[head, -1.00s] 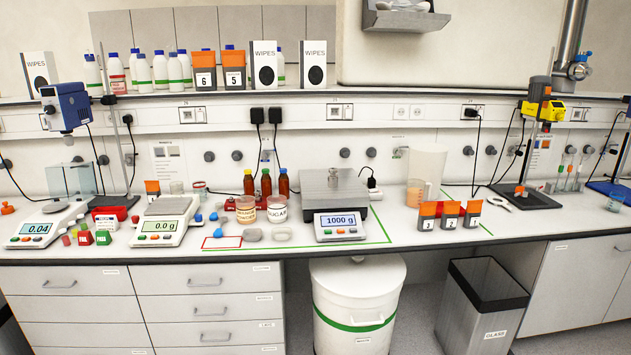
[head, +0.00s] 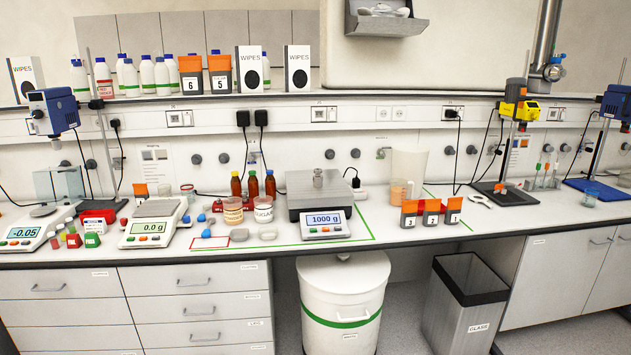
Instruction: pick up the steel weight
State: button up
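The steel weight (head: 318,178) is a small grey metal cylinder with a narrower knob on top. It stands upright on the steel pan of the large bench scale (head: 309,203), near the pan's back middle. The scale's display reads 1000 g. My gripper is not in the head view, so its state does not show.
Brown bottles (head: 253,185) and labelled tubs (head: 233,211) stand left of the scale. Orange-topped boxes (head: 431,212) and a tall pale container (head: 408,168) stand to its right. A shelf edge (head: 200,97) runs above. A white bin (head: 342,285) stands below the bench.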

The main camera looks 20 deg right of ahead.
aim_at(317, 179)
jog(key=i, duration=0.95)
